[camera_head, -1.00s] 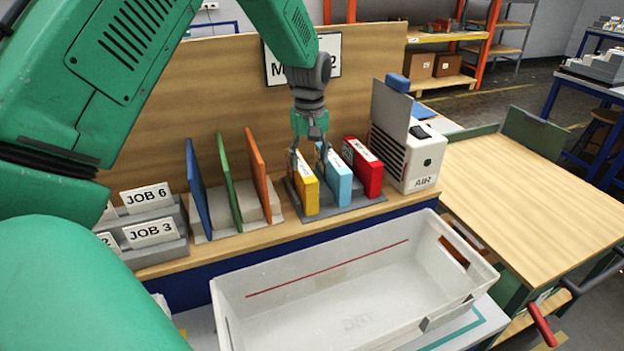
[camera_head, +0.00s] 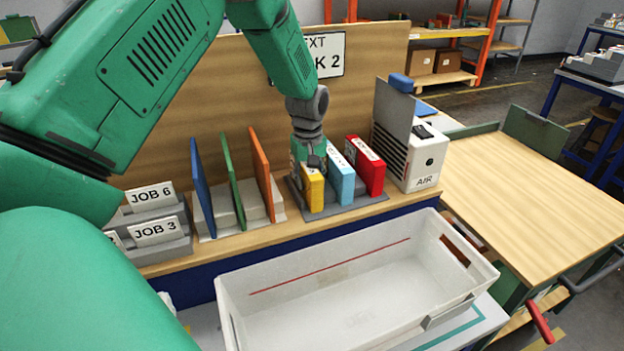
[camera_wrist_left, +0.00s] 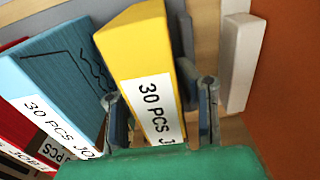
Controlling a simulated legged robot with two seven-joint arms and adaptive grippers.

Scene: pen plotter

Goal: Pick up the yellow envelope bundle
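The yellow envelope bundle (camera_head: 314,194) stands upright in a grey rack (camera_head: 345,209) on the wooden bench, left of a light blue bundle (camera_head: 341,178) and a red bundle (camera_head: 367,168). My left gripper (camera_head: 309,160) is over the yellow bundle, pointing down, and covers its upper part in the head view. In the left wrist view, the fingers sit on either side of the yellow bundle (camera_wrist_left: 145,65), with its "30 PCS" label between them. A gap shows on the right finger's side, so the gripper is open. My right gripper is not in view.
Blue, green and orange boards (camera_head: 262,172) stand upright left of the rack. A white AIR unit (camera_head: 424,160) stands right of the red bundle. A large, empty white bin (camera_head: 350,289) is in front of the bench. The wooden table (camera_head: 530,205) at right is clear.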

